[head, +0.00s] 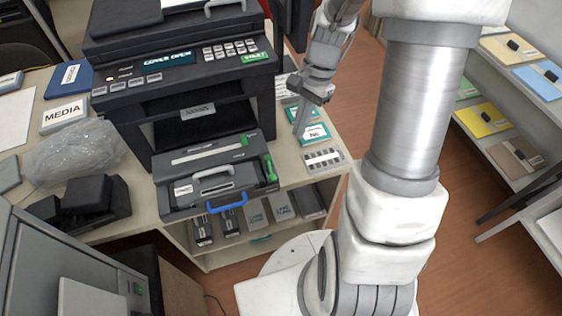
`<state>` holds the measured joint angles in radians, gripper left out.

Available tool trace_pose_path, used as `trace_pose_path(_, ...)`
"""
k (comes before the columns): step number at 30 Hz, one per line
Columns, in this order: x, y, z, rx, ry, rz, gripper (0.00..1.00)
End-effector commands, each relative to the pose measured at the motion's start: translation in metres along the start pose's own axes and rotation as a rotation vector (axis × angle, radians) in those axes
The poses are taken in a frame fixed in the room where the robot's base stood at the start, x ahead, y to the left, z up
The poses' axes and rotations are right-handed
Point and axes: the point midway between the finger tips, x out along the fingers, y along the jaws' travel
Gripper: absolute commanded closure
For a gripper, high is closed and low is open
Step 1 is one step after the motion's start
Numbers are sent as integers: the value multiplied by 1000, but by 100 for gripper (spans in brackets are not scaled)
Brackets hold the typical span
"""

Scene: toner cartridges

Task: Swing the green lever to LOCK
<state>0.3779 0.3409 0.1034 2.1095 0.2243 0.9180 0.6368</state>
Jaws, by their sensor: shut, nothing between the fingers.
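A dark printer (185,75) stands on the counter, and its display (167,61) reads COVER OPEN. Its lower front unit (212,178) is open towards me, with a grey handle and a blue handle. A green lever (269,167) sits at the right end of this unit. A smaller green part (244,139) shows just behind it. No LOCK mark is readable. My gripper (299,128) is shut and empty, pointing down over the counter to the right of the printer, apart from the lever.
Teal-and-white boxes (314,134) and a pale slotted strip (323,158) lie on the counter near my gripper. A clear plastic bag (75,152) and black parts (92,200) lie at left. Cartridges (255,213) stand on the shelf below. Shelves (490,120) stand at right.

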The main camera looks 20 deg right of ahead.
Motion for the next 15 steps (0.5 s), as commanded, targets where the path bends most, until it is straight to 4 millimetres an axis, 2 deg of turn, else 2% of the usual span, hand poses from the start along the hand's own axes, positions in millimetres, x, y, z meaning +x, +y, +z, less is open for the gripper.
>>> trace_pose_path(9,70,1,1,0,-6,4,100)
trace_pose_path(12,86,1,3,-1,-4,3,100)
trace_pose_path(15,91,0,19,-4,-2,2,100)
